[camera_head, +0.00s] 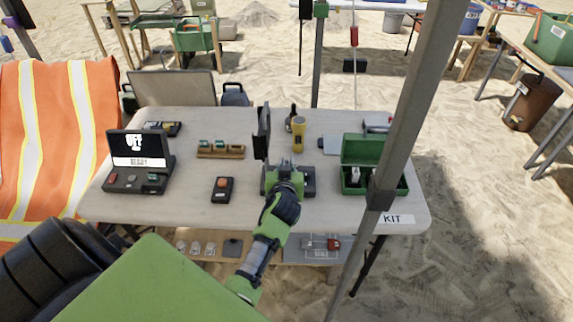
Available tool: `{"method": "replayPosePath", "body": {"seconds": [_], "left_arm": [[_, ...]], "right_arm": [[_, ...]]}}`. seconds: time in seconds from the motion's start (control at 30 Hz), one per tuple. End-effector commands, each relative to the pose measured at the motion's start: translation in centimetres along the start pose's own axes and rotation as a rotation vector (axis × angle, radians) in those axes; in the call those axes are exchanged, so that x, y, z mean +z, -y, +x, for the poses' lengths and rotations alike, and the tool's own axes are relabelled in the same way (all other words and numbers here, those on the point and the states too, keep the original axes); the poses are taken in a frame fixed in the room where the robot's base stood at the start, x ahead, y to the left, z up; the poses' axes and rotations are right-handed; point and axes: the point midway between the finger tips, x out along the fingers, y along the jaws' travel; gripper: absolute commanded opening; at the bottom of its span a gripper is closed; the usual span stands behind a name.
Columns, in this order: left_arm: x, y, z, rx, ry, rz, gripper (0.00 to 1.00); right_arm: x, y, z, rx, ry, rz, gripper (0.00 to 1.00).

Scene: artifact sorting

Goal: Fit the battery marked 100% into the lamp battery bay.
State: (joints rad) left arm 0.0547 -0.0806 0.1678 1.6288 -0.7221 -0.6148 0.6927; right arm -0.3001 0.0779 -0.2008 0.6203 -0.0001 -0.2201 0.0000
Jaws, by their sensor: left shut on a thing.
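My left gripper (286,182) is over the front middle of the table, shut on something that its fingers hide. I cannot tell whether that is a battery or read any mark on it. A dark upright panel (263,132) stands just behind and left of the gripper. Dark parts (308,180) show beside the fingers; I cannot tell whether they are the lamp's bay. A wooden rack (232,153) with several small green-topped pieces (220,143), perhaps batteries, lies left of the gripper. A yellow torch-like thing (298,132) stands behind it. My right gripper is not in view.
A black device with a lit screen (139,148) is on the table's left. A black box with an orange button (222,190) lies left of the gripper. An open green box (371,150) and a grey pole (405,125) are on the right. The front-left tabletop (165,207) is clear.

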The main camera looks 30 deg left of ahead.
Motion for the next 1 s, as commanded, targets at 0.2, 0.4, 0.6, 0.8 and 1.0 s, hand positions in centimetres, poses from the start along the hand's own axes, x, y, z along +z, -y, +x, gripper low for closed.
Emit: {"method": "replayPosePath", "body": {"seconds": [0.2, 0.4, 0.6, 0.8, 1.0], "left_arm": [[0.6, 0.0, 0.3, 0.0, -0.001, 0.0, 0.0], [1.1, 0.0, 0.5, -0.001, 0.0, 0.0, 0.0], [1.5, 0.0, 0.7, -0.001, 0.0, 0.0, 0.0], [2.0, 0.0, 0.8, -0.001, 0.0, -0.001, 0.0], [2.5, 0.0, 1.0, 0.0, 0.0, -0.001, 0.0]], "right_arm": [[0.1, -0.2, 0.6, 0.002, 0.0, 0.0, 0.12], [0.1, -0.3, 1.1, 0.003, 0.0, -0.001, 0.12], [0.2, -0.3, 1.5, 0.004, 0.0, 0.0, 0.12], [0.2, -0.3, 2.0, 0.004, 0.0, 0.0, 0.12], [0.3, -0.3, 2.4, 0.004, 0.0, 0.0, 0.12]]}}
